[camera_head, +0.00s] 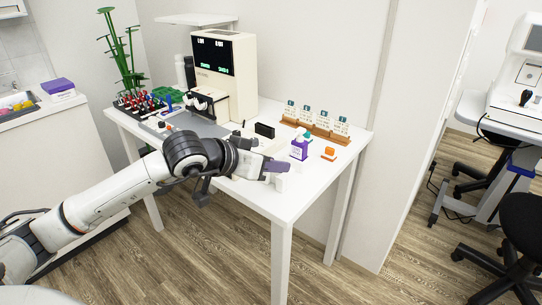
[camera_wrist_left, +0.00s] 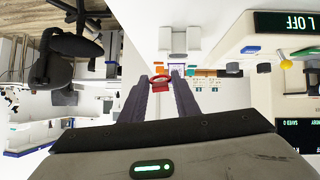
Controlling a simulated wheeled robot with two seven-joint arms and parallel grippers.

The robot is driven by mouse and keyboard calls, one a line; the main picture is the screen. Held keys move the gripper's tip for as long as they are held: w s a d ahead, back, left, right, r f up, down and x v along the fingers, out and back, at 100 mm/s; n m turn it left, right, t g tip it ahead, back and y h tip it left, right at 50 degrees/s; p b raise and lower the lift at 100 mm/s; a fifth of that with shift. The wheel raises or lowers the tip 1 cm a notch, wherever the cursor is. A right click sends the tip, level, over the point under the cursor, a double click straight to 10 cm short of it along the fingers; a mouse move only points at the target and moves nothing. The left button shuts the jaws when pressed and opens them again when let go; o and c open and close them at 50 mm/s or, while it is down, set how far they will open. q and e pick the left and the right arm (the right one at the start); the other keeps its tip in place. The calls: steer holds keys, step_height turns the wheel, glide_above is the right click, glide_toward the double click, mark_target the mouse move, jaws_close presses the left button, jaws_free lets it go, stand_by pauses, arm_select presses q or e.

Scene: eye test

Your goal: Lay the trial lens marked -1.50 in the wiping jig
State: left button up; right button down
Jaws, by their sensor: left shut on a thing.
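My left gripper (camera_head: 279,166) reaches over the front right part of the white table (camera_head: 252,190). It is shut on a small red-rimmed trial lens (camera_wrist_left: 161,81), which shows between the fingertips in the left wrist view. The lens's marking cannot be read, and the lens is too small to make out in the head view. A small white block-like fixture (camera_head: 281,183), perhaps the wiping jig, stands just below the fingers in the head view. A white fixture with two blocks (camera_wrist_left: 180,40) shows beyond the fingertips in the left wrist view. My right gripper is not in view.
A rack of red and black lenses (camera_head: 142,104) stands at the table's back left, beside a cream machine with a dark screen (camera_head: 213,55). A purple box (camera_head: 299,149), an orange item (camera_head: 329,152) and cards in wooden stands (camera_head: 315,121) stand at the right.

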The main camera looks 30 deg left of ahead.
mark_target(277, 176)
arm_select(q)
steer(key=shift+m+t+y, duration=0.3)
steer(key=shift+t+y, duration=0.1)
steer(key=shift+t, duration=0.3)
steer(key=shift+w+a+f+b, duration=0.7)
steer(key=shift+w+a+f, duration=0.65)
steer(key=shift+f, duration=0.2)
steer(key=shift+f+b, duration=0.45)
steer(key=shift+b, duration=0.3)
steer(key=shift+s, duration=0.1)
steer(key=shift+b, duration=0.45)
